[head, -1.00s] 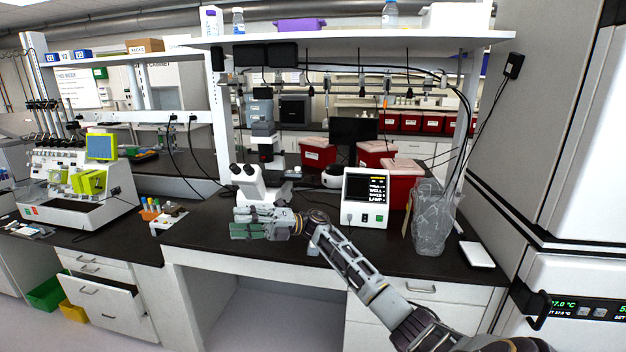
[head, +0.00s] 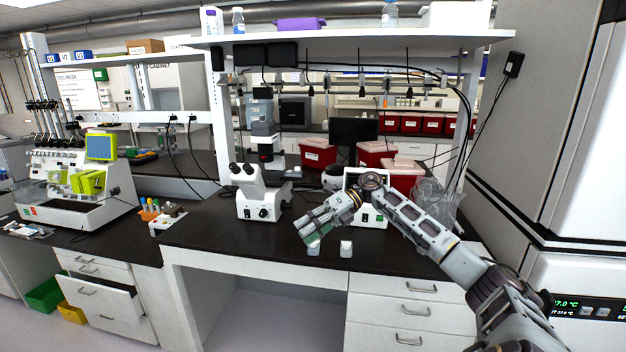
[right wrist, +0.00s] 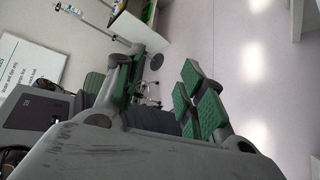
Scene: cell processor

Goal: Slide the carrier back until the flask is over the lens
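The white microscope (head: 262,190) stands on the black bench in the head view, its eyepieces on the left and its dark column rising behind. Its stage area is small in the picture, and I cannot make out the carrier, flask or lens there. My right gripper (head: 311,229) is to the right of the microscope and in front of the control box, above the bench and apart from the microscope. In the right wrist view its two green-padded fingers (right wrist: 160,94) stand apart with nothing between them. My left gripper is not in view.
A white control box (head: 376,216) is partly hidden behind my right arm. Two small white pots (head: 346,248) are near the bench's front edge below my gripper. Red bins (head: 318,154) stand behind. The bench (head: 205,228) left of the microscope's front is clear.

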